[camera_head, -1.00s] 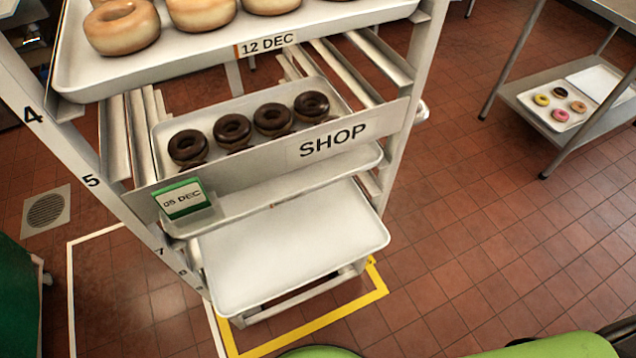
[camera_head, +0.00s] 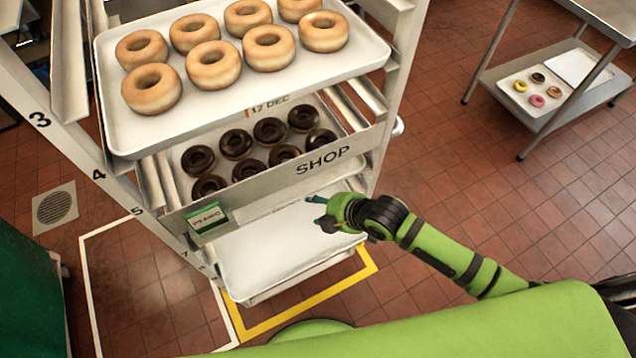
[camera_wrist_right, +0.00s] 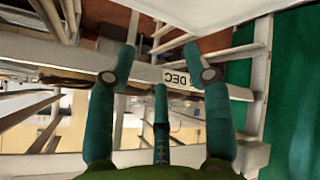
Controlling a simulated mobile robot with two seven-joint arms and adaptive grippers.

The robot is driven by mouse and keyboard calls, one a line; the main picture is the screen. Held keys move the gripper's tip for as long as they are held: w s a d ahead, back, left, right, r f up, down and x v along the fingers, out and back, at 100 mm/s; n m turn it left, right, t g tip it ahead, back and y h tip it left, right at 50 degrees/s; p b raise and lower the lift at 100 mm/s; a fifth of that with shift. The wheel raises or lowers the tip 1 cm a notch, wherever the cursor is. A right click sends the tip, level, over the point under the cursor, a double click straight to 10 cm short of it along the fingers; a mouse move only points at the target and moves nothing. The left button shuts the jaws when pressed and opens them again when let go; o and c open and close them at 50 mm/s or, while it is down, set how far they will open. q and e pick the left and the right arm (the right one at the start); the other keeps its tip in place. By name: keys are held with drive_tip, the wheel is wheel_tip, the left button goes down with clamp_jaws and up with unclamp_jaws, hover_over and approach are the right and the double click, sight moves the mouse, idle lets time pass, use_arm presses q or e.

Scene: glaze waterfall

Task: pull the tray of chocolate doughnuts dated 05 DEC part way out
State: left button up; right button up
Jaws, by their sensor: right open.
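The chocolate doughnuts (camera_head: 236,143) sit in rows on a pale tray (camera_head: 174,157) in the rack. A bar marked SHOP hides the tray's front. A green-edged card (camera_head: 207,219) hangs at the bar's left end; its writing is too small to read surely now. My right gripper (camera_head: 318,208) is open and empty, in front of the rack, below the right part of the bar. My left gripper is out of view.
A tray of plain doughnuts (camera_head: 225,108), labelled 12 DEC, is above. An empty-looking tray (camera_head: 250,256) is below. The SHOP bar (camera_head: 285,172) crosses the rack front. A steel table with small doughnuts (camera_head: 537,101) stands at right. The floor between is clear.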

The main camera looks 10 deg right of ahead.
sight(298, 198)
drive_tip(key=r+n, duration=0.2)
drive_tip(key=r+n+y+p, duration=0.1)
drive_tip(key=n, duration=0.1)
drive_tip(key=a+r+n, duration=0.1)
drive_tip(key=r+n, duration=0.1)
drive_tip(key=shift+s+r+g, duration=0.1)
drive_tip(key=shift+r+g, duration=0.2)
drive_tip(key=shift+r, duration=0.05)
drive_tip(key=shift+p+x, duration=0.8)
drive_tip(key=shift+x, duration=2.85)
drive_tip(key=shift+a+r, duration=0.1)
clamp_jaws()
